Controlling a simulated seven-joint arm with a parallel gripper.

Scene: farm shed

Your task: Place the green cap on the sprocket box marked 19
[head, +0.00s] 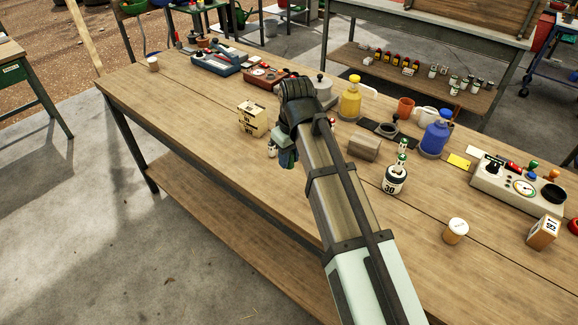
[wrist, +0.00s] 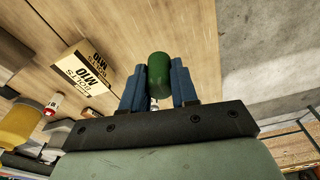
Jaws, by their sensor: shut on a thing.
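My gripper (wrist: 158,85) is shut on a dark green rounded cylinder, the green cap (wrist: 158,72), with one blue finger on each side. A small tan and white box (head: 543,232) stands at the right end of the bench, far from my gripper. Its tilted number may be 19, but it is too small to be sure.
A can marked 30 (head: 395,180), a tan block (head: 365,147), a lidded cup (head: 455,231) and a control panel (head: 518,186) stand farther right on the workbench (head: 330,240).

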